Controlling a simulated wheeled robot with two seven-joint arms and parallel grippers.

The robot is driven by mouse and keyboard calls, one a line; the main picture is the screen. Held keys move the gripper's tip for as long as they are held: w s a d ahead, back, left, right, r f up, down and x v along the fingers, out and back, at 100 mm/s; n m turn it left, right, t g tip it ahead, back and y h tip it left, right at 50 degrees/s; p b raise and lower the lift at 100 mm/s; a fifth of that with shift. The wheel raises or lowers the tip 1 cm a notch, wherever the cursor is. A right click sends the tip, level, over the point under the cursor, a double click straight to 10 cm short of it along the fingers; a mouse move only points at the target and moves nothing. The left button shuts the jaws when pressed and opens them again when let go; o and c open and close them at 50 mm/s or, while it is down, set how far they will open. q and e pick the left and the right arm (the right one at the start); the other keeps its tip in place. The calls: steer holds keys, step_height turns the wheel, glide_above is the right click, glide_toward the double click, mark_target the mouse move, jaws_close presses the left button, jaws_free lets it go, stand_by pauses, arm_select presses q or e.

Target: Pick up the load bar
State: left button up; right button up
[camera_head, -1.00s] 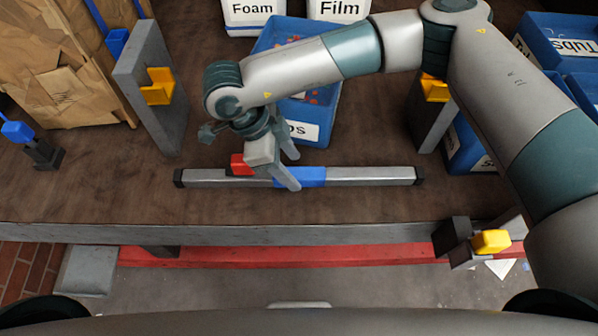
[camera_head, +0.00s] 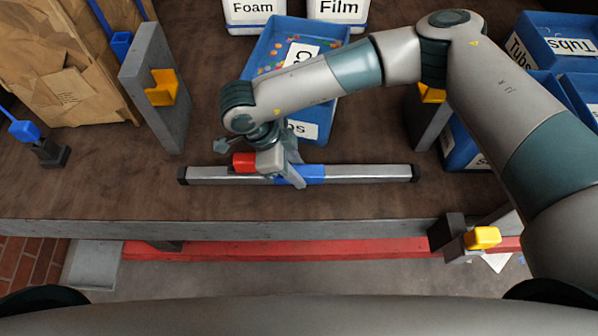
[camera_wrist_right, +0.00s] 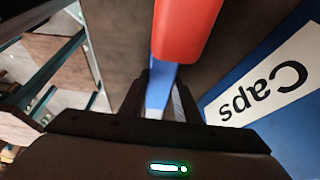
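The load bar is a long grey bar (camera_head: 365,172) with black end caps and a blue middle section (camera_head: 314,174). It lies level across the table. A red block (camera_head: 244,162) shows at the bar left of the blue section. My right gripper (camera_head: 291,176) is down at the left part of the blue section. In the right wrist view, a blue strip (camera_wrist_right: 158,92) shows between the dark fingers, with a red piece (camera_wrist_right: 185,28) above it. I cannot tell whether the fingers press on the bar. My left gripper is not in view.
Grey uprights with yellow hooks (camera_head: 162,87) stand left and right behind the bar. A blue Caps bin (camera_head: 262,50) stands behind my gripper. Blue Tubs bins (camera_head: 560,30) are at the right. Brown paper sacks (camera_head: 65,85) are at the left. The table's front edge (camera_head: 300,228) is close to the bar.

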jaws_close()
steer(key=shift+r, duration=0.1)
stand_by(1.0)
